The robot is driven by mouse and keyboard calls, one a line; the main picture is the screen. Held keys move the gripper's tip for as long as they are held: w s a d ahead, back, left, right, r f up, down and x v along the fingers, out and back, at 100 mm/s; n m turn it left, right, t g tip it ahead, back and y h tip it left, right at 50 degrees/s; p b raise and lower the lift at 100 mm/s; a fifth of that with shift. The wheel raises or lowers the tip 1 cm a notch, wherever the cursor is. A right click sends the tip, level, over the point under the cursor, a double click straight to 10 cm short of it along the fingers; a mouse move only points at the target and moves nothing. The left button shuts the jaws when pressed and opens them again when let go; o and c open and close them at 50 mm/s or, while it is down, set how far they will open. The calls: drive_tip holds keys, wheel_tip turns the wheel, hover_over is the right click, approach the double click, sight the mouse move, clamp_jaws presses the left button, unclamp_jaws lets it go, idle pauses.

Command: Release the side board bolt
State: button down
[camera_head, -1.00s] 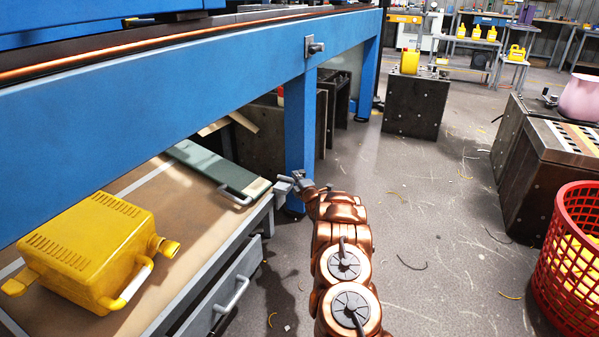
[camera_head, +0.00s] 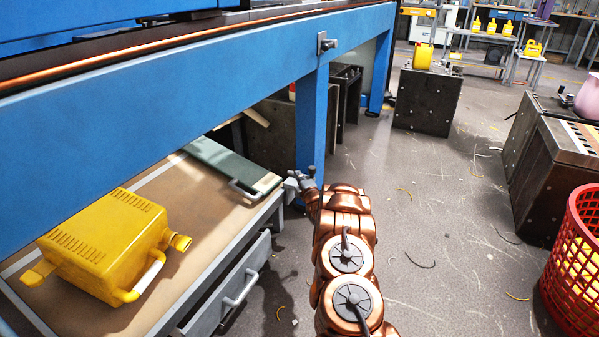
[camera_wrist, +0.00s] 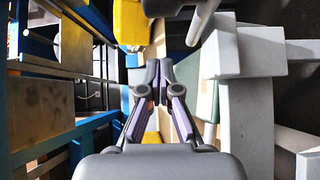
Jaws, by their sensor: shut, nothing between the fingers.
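My gripper (camera_head: 303,178) is shut and empty beside the front right corner of the workbench, close to a light grey metal fitting (camera_head: 290,188) there. In the wrist view my closed fingers (camera_wrist: 154,72) point toward the bench. To their right is a large pale grey block with a crossbar (camera_wrist: 235,52), apart from the fingertips; I cannot tell if it is the side board bolt. Another small metal bolt-like fitting (camera_head: 324,43) sits on the blue beam (camera_head: 200,95), well above my gripper.
A yellow can-like container (camera_head: 105,245) and a green board with a handle (camera_head: 225,165) lie on the brown bench top (camera_head: 190,200). A grey drawer (camera_head: 235,290) is below. A blue leg (camera_head: 311,125) stands behind my gripper.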

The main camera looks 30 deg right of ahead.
drive_tip(key=p+v, duration=0.2)
drive_tip(key=v, duration=0.5)
drive_tip(key=shift+s, duration=0.2)
idle(0.4)
drive_tip(key=w+a+r+m+g+y+p, duration=0.1)
drive_tip(key=a+r+m+g+p, duration=0.1)
drive_tip(key=a+r+p, duration=0.45)
drive_tip(key=w+a+r+m+g+y+p, duration=0.1)
drive_tip(key=a+r+g+p, duration=0.15)
drive_tip(key=r, duration=0.75)
drive_tip(key=s+a+r+m+g+p, duration=0.2)
drive_tip(key=s+a+r+p, duration=0.3)
drive_tip(key=a+r, duration=0.15)
drive_tip(key=s+a+r+m+g+p, duration=0.2)
drive_tip(key=s+a+r+p, duration=0.3)
drive_tip(key=r, duration=0.3)
drive_tip(key=s+a+r+m+g+p, duration=0.2)
drive_tip(key=s+a+r+p, duration=0.3)
drive_tip(key=s+r, duration=0.4)
drive_tip(key=s+a+r+m+g+y+p, duration=0.1)
drive_tip(key=s+a+r+m+g+p, duration=0.2)
drive_tip(key=s, duration=1.9)
drive_tip(key=s+a+r+m+g+y+p, duration=0.1)
drive_tip(key=s+a+r+m+g+p, duration=0.2)
drive_tip(key=s+r+p, duration=0.9)
drive_tip(key=s+a+r+g, duration=0.3)
drive_tip(key=s+a+r, duration=0.1)
drive_tip(key=shift+s+a+r, duration=0.15)
drive_tip(key=shift+s+a, duration=0.25)
